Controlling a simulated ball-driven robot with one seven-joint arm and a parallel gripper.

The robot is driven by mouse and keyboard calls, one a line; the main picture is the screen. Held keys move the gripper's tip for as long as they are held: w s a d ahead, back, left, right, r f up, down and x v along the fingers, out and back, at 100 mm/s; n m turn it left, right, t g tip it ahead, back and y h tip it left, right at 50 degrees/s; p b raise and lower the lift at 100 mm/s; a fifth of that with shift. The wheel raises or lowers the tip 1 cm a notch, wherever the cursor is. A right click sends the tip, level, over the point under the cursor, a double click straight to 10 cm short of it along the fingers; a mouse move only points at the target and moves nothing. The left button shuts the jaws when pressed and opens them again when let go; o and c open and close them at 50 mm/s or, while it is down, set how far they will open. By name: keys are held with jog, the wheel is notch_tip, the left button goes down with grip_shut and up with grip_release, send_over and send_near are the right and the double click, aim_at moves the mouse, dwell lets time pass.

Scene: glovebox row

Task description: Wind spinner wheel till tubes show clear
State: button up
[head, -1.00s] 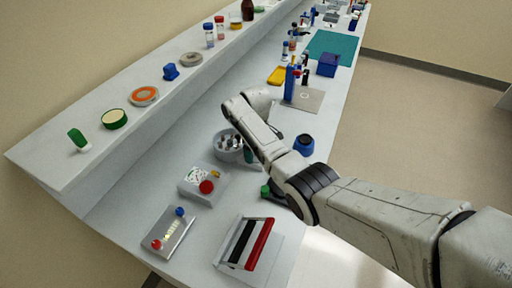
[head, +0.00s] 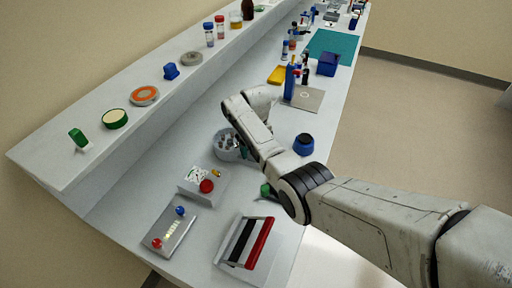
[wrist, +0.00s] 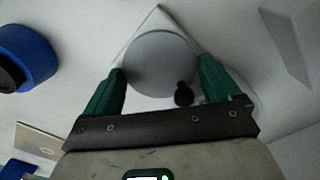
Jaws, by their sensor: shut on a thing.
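The spinner (head: 222,140) is a round grey drum with several dark tubes, partly behind my arm in the head view; I cannot tell how clear the tubes are. In the wrist view a plain grey disc (wrist: 160,62), seemingly its wheel, lies between the green fingers of my gripper (wrist: 161,73). A small black knob (wrist: 183,93) stands at the disc's lower right edge, near the right finger. The fingers are shut on the wheel, one at each side. My arm hides most of the gripper in the head view.
A blue round pot (head: 303,144) stands right of my gripper and shows at left in the wrist view (wrist: 28,55). A box with a red button (head: 206,186), a slide panel (head: 170,233) and a red-and-black handled device (head: 247,243) stand nearer. A raised shelf (head: 60,165) runs along the left.

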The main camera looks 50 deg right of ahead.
jog(key=shift+r, duration=0.1)
jog(key=o, duration=0.8)
jog(key=shift+c, duration=0.2)
notch_tip(320, 180, up, 11)
jog(key=b, duration=0.1)
jog(key=shift+f, duration=0.2)
dwell(0.6)
